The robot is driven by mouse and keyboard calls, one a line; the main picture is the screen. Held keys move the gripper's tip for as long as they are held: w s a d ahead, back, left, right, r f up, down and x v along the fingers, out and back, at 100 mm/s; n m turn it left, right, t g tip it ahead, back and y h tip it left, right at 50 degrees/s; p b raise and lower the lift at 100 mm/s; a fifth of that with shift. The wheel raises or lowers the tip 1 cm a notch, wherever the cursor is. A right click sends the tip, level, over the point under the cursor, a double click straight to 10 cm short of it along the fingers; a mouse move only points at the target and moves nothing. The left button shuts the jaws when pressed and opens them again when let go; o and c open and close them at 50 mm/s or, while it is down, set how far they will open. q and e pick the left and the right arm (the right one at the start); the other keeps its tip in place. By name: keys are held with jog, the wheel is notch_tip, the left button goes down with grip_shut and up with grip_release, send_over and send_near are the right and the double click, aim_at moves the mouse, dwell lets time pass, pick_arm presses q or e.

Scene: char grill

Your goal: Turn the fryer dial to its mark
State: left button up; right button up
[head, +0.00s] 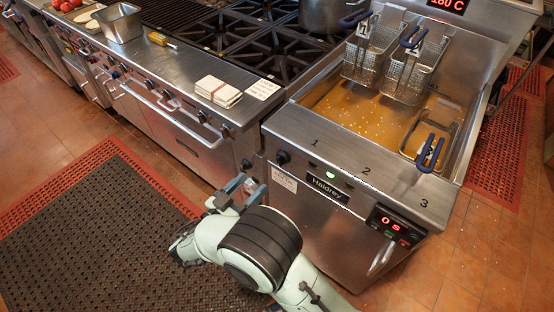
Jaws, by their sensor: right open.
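The fryer (320,240) is a steel unit on the right with oil in its vat. Its black dial (283,157) sits at the upper left of the front panel. The dial's pointer and mark are too small to read. My right gripper (246,186) is open, with blue-grey fingers, in front of the fryer's left edge. It is below and left of the dial in the picture and apart from it. No object shows clearly between its fingers. My left gripper is not in view.
Two wire baskets (405,77) hang over the oil; a third basket (430,135) sits at the right. A green light (330,175) and red display (391,224) are on the fryer front. The stove (165,90) with several knobs adjoins at left. A dark mat (100,235) covers the floor.

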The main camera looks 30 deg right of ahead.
aim_at(278, 158)
jog(key=x, duration=1.1)
jog(key=shift+d+f, duration=0.1)
jog(key=shift+d, duration=0.05)
jog(key=c, duration=1)
